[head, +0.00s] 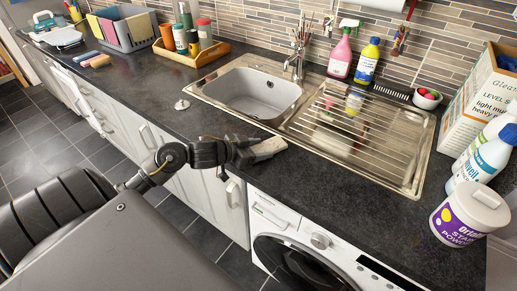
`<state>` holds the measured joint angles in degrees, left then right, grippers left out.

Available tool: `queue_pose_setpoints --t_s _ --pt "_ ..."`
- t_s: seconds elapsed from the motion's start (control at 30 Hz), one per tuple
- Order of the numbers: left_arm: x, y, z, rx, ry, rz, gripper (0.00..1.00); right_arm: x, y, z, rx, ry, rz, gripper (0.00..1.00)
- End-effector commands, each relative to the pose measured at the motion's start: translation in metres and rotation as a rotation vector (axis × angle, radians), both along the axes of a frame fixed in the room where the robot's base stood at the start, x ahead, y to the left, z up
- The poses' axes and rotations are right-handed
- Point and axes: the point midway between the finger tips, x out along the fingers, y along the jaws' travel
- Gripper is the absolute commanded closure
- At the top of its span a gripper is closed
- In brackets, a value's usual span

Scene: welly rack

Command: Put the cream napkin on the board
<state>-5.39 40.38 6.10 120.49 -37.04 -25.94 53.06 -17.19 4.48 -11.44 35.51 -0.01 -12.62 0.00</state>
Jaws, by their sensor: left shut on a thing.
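The cream napkin (269,148) is at the front edge of the dark worktop, just in front of the sink. My left gripper (248,153) reaches in from the left and is shut on the napkin's left end. Whether the napkin touches the worktop is hard to tell. The only board I can make out is the ridged metal draining board (395,152), right of the sink bowl and beyond the napkin to the right. Pale patches show among its ridges; I cannot tell whether they are reflections. My right gripper is not in view.
The sink bowl (258,92) and tap (297,66) lie behind the napkin. Pink (341,55) and yellow (367,62) bottles stand behind the draining board. A purple-white tub (468,218) and a large box (482,95) stand at right. The worktop in front of the draining board is clear.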

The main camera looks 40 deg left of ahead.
Motion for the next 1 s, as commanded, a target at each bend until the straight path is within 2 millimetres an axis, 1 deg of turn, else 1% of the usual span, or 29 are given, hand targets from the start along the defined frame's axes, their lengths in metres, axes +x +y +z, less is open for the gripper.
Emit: queue_pose_setpoints --t_s 0.37,0.4,0.57,0.8,0.9,1.0 --pt "0.000 0.000 -0.005 0.001 0.000 0.001 0.68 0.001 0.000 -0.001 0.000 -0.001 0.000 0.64" --pt "0.000 0.000 -0.006 0.001 0.000 0.001 0.45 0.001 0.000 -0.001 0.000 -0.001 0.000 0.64" --pt "0.000 0.000 -0.005 0.001 0.000 0.001 0.24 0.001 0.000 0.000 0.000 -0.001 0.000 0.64" --pt "0.000 0.000 -0.005 0.001 0.000 0.000 0.24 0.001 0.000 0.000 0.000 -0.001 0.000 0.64" --pt "0.000 0.001 -0.001 0.001 -0.002 -0.001 0.24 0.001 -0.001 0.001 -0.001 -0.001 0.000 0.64" --pt "-0.010 0.005 0.001 0.003 0.000 0.001 0.24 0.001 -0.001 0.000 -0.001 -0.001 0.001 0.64"
